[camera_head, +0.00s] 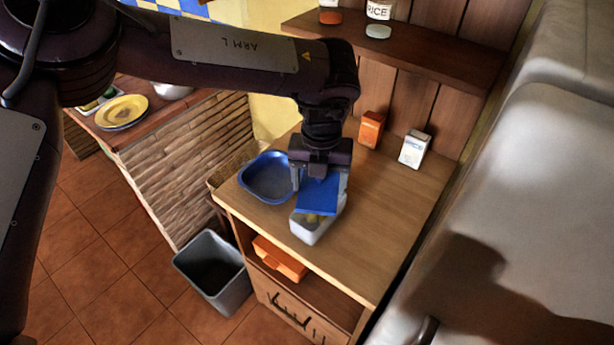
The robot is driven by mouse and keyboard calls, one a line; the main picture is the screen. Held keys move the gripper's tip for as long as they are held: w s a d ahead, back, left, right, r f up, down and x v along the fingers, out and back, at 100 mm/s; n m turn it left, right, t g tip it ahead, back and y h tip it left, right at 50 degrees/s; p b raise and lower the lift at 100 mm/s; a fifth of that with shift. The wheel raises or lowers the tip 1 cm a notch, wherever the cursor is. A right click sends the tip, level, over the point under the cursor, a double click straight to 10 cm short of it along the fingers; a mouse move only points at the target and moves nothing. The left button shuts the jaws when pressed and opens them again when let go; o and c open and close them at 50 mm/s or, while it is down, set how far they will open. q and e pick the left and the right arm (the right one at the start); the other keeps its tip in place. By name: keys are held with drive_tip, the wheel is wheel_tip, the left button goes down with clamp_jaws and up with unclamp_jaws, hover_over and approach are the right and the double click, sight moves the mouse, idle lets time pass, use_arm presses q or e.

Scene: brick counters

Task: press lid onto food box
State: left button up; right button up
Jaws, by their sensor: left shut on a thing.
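The food box (311,231) is a small white open container on the wooden counter, with something yellow inside. My left gripper (319,190) points down above the box and is shut on the blue lid (319,196). The lid is tilted and hangs over the back part of the box, so the front of the opening stays visible. Whether the lid touches the rim, I cannot tell. The gripper hides the far side of the box. My right gripper is not in view.
A blue bowl (265,178) stands left of the box. An orange box (371,129) and a white box (414,149) stand at the back. The counter (385,215) is clear to the right. A shelf (420,55) hangs above; a grey bin (213,272) stands on the floor.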

use_arm(q)
drive_tip(key=shift+f+b, duration=1.85)
drive_tip(key=shift+f, duration=0.3)
drive_tip(key=shift+f+b, duration=0.45)
drive_tip(key=shift+f, duration=0.6)
drive_tip(key=shift+p, duration=0.35)
drive_tip(key=shift+f, duration=0.15)
idle(0.4)
drive_tip(key=o, duration=1.1)
drive_tip(key=shift+o, duration=0.3)
